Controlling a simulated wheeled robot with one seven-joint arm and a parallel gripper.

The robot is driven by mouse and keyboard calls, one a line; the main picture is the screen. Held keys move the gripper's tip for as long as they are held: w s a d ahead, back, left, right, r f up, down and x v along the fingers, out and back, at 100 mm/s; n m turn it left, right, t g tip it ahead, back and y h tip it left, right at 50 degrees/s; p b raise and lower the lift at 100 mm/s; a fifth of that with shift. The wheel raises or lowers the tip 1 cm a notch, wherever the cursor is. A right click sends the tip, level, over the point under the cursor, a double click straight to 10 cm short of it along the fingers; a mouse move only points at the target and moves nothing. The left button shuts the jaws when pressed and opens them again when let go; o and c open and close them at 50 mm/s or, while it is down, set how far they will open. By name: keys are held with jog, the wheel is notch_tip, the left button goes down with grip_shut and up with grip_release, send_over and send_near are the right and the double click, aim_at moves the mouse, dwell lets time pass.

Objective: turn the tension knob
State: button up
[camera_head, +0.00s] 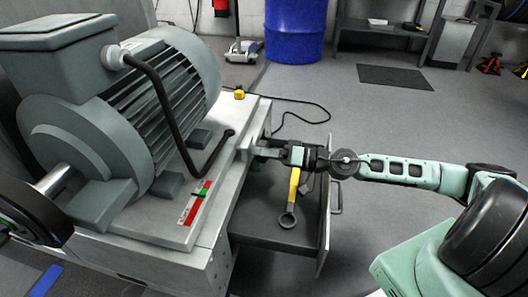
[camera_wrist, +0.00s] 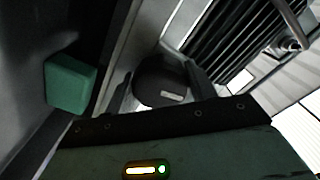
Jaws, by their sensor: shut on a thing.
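The tension knob (camera_wrist: 163,84) is a round black knob with a small pale mark on its face, seen in the wrist view. My gripper (camera_wrist: 158,78) has one dark finger on each side of it and is shut on it. In the head view my gripper (camera_head: 262,151) reaches from the right to the side of the grey machine base (camera_head: 228,190), above an open drawer. The knob cannot be made out there, as the gripper and the base edge cover it.
A large grey motor (camera_head: 150,100) stands on the base. The open drawer (camera_head: 322,225) below my gripper has a yellow-handled tool (camera_head: 293,187) at it. A small yellow part (camera_head: 239,93) sits on the base's far corner. A black cable crosses the floor behind.

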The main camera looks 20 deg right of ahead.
aim_at(265, 143)
jog(key=shift+w+d+r, duration=0.1)
jog(key=shift+w+d, duration=0.15)
jog(key=o, duration=0.8)
jog(key=shift+o, duration=1)
jog(key=shift+s+a, duration=0.1)
notch_tip(265, 143, up, 10)
jog(key=p, duration=0.7)
